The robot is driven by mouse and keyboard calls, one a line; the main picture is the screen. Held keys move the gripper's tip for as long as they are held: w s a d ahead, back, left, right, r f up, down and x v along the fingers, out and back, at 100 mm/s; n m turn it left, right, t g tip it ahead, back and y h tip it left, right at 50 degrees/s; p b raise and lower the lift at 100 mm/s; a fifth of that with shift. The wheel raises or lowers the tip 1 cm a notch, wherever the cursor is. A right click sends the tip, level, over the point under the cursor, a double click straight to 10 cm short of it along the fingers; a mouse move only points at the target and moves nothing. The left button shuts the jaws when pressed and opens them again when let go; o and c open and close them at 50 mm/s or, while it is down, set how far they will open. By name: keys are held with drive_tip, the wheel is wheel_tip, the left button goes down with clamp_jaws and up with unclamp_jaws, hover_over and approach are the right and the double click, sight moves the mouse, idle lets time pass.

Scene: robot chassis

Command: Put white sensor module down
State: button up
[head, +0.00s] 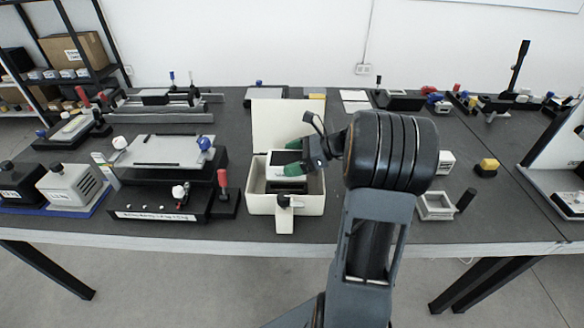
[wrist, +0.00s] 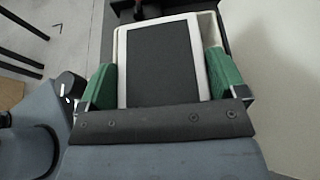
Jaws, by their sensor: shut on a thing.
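The white sensor module (wrist: 160,60) is a flat white-rimmed block with a large dark top face. In the wrist view it sits between the green finger pads of my gripper (wrist: 160,85), which press on its left and right sides. In the head view my gripper (head: 291,165) holds the module over or inside the mouth of an open cream box (head: 260,204) on the dark table. The box's rim shows around the module in the wrist view. I cannot tell whether the module touches the box floor; my gripper and the box walls hide its underside.
The box's raised lid (head: 288,122) stands behind my gripper. A black fixture with a red-handled lever (head: 222,185) stands close on the left. A small white open frame (head: 436,206) and a yellow-topped block (head: 487,167) lie to the right. Bare table (head: 330,230) shows in front.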

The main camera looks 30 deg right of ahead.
drive_tip(key=shift+w+f, duration=0.2)
drive_tip(key=shift+f, duration=1.5)
drive_tip(key=shift+f+b, duration=0.2)
drive_tip(key=shift+b, duration=0.1)
drive_tip(key=shift+f, duration=0.35)
drive_tip(key=o, duration=0.8)
drive_tip(key=shift+r, duration=0.35)
drive_tip(key=v, duration=0.6)
drive_tip(key=p+v, duration=0.1)
drive_tip(key=v, duration=0.5)
drive_tip(key=shift+r, duration=0.25)
